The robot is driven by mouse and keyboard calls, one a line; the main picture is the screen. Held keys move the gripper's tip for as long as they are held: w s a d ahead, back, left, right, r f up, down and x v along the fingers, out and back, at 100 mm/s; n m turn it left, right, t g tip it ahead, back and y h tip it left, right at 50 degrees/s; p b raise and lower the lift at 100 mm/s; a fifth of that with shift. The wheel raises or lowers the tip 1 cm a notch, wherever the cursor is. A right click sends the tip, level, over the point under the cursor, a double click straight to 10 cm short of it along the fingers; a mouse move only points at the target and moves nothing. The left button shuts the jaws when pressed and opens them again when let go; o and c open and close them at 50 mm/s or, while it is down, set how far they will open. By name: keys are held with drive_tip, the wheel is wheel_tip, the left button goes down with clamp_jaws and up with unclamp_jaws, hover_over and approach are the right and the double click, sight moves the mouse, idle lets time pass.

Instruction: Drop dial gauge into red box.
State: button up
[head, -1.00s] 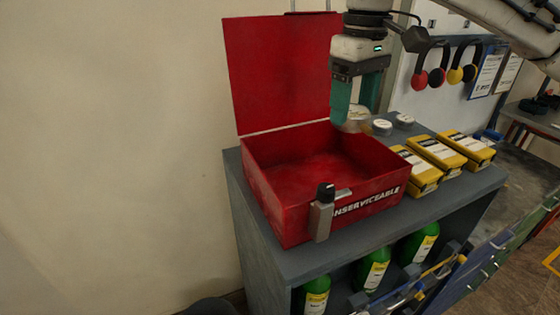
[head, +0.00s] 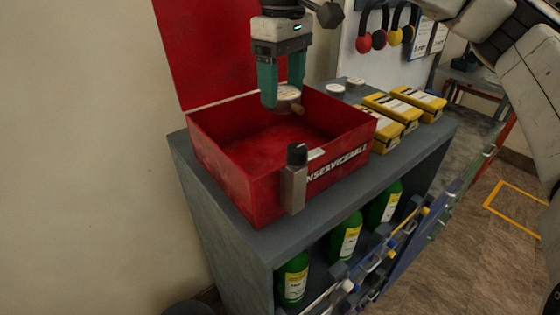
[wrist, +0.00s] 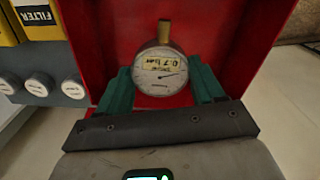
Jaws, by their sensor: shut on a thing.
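A grey-and-black latch (head: 294,180) sticks up at the box front. Green bottles (head: 347,236) fill the shelf below.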

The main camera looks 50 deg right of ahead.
drive_tip(key=shift+f, duration=0.1)
drive_tip(key=o, duration=1.3)
wheel_tip(320, 180, up, 11)
drive_tip(key=shift+f, duration=0.15)
